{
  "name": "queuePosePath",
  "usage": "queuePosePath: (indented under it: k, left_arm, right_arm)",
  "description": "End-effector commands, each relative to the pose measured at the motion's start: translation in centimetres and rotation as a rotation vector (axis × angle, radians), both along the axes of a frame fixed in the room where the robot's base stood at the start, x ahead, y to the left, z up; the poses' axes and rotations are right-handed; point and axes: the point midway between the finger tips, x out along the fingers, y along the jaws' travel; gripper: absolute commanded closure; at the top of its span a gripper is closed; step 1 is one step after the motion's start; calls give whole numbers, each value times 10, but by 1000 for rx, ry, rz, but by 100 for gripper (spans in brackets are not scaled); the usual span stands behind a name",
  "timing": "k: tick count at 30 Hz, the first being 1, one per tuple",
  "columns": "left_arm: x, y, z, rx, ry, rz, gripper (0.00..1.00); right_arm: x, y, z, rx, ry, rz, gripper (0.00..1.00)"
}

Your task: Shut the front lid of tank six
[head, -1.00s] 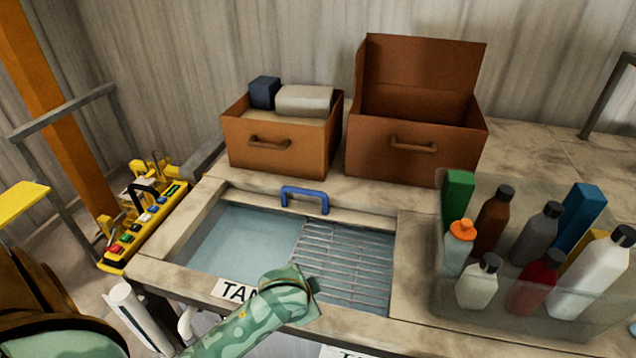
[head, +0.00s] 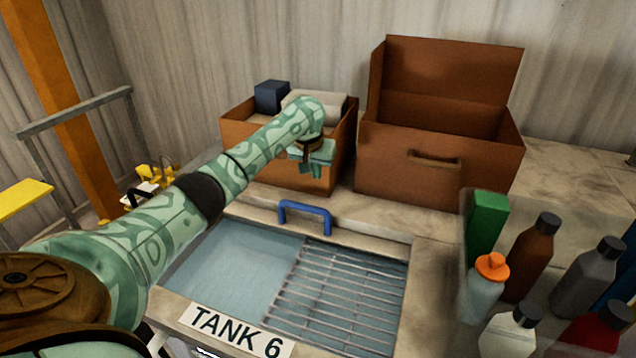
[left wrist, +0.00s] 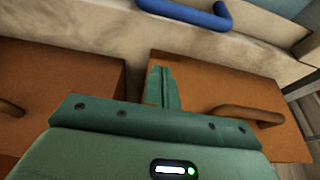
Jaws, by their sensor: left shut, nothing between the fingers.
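The tank's opening (head: 235,268) shows water on the left and a wire grate (head: 345,290) on the right. A white label (head: 235,330) on the front edge reads TANK 6. A blue handle (head: 305,212) stands at the opening's back edge; it also shows in the left wrist view (left wrist: 190,12). No lid panel covers the opening. My left gripper (head: 312,170) is shut and empty, behind the handle and in front of the smaller brown box. Its fingers (left wrist: 162,88) show against that box in the left wrist view, apart from the handle. My right gripper is out of view.
The smaller brown box (head: 240,135) holds a dark block and a pale roll. A larger open brown box (head: 430,170) stands right of it. A clear bin (head: 465,225) of several bottles stands at the right. A grey rail and orange post (head: 50,65) are left.

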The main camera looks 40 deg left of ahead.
Motion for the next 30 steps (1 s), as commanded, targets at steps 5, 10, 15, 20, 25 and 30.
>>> queuePosePath:
  k: [5,10,15,20,25,30]
  left_arm:
    - [12,3,-39,-1,3,0,100]
    - [22,6,-68,0,2,-2,100]
    - [17,6,-75,5,0,-5,100]
    - [2,1,-77,6,0,-6,100]
    - [-9,-2,-80,5,0,-5,100]
    - [-12,-4,-82,3,-1,-5,100]
  right_arm:
    - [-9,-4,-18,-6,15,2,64]
    - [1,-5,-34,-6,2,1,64]
    - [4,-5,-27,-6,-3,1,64]
    - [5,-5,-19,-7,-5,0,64]
    - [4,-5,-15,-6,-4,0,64]
    - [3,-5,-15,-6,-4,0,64]
